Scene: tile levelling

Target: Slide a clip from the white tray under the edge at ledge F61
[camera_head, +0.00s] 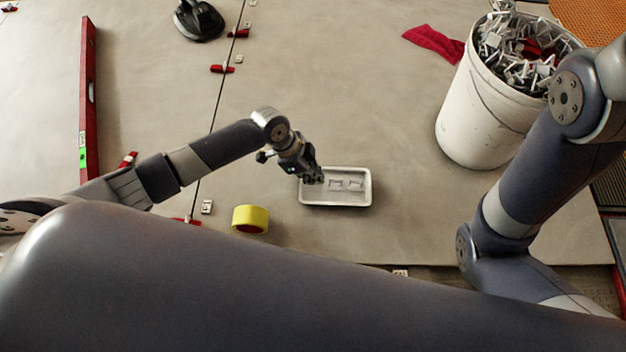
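The white tray (350,204) lies on the large grey tiles near the middle of the picture. Small pale clips (355,185) lie flat in it, in the middle and right part. My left gripper (314,178) points down over the tray's left end. Its fingertips are small and dark, and I cannot tell whether they are apart or hold a clip. My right arm shows at the right, but its gripper is out of the picture. Small label plates sit along the tile edges, one of them a plate (207,207) left of the yellow tape; their lettering is too small to read, so I cannot pick out F61.
A roll of yellow tape (250,219) lies left of the tray. A white bucket (470,125) full of clips stands at the right, near a red cloth (434,43). A red level (88,100) lies at the left. Red wedges (222,69) sit along the dark tile joint.

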